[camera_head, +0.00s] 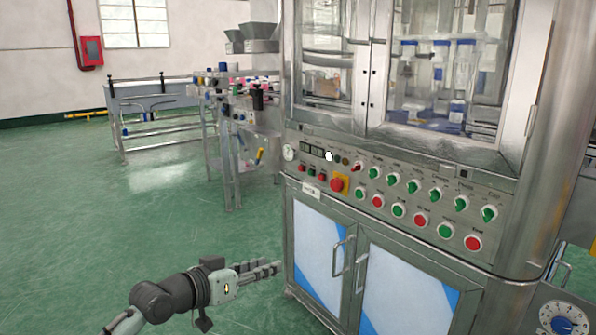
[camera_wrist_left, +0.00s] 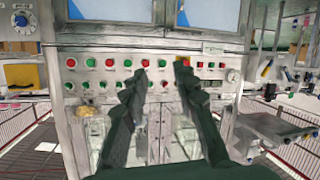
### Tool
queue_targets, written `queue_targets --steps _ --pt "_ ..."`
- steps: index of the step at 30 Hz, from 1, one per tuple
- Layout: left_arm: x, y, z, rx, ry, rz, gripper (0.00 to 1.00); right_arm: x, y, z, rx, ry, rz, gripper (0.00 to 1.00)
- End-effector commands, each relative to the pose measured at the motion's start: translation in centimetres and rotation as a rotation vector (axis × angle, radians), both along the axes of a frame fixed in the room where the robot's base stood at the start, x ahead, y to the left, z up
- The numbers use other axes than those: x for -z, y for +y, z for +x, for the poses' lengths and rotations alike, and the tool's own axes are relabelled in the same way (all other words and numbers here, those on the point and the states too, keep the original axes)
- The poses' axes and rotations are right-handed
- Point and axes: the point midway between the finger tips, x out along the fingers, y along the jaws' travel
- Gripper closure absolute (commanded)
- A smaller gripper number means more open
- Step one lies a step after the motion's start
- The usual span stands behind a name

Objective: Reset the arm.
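My left gripper (camera_head: 258,271) reaches in from the lower left in the head view, low over the green floor and left of the machine's lower doors. In the left wrist view my left gripper (camera_wrist_left: 160,77) shows two dark fingers spread apart with nothing between them. The machine's control panel (camera_head: 330,165) carries rows of green and red knobs and buttons and a red emergency button on a yellow plate (camera_head: 340,184). In the wrist view the panel (camera_wrist_left: 218,84) appears upside down beyond the fingertips. I see no contact with it. My right gripper is not in view.
The steel cabinet (camera_head: 350,215) with glass windows above fills the right side. A blue dial (camera_head: 563,318) shows at the lower right. A conveyor line (camera_head: 232,125) and a metal frame (camera_head: 160,120) stand behind. The green floor (camera_head: 90,220) at left is clear.

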Motion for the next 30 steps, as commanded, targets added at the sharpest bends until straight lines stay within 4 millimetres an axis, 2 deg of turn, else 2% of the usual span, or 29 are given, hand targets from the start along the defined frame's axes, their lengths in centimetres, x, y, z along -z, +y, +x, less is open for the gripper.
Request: queue_targets --steps 1,8,14,17,21,24,30 --pt "0.5 2.1 0.2 -0.017 -0.001 0.043 0.72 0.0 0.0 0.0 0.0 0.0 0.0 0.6" --pt "8.3 6.5 -1.8 -0.095 0.094 0.187 0.72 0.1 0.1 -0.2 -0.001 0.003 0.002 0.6" --pt "16.0 12.5 -5.3 -0.175 0.205 0.366 0.72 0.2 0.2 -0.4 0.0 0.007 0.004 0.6" --pt "20.6 16.7 -8.4 -0.224 0.285 0.488 0.72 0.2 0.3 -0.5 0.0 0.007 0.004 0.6" --pt "26.4 23.4 -14.3 -0.288 0.41 0.679 0.72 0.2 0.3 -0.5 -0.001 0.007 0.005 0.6" --pt "29.0 27.5 -18.2 -0.322 0.486 0.798 0.72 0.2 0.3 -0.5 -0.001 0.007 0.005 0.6" --pt "31.8 33.6 -24.8 -0.364 0.603 0.983 0.72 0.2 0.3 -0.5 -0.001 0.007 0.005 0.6"
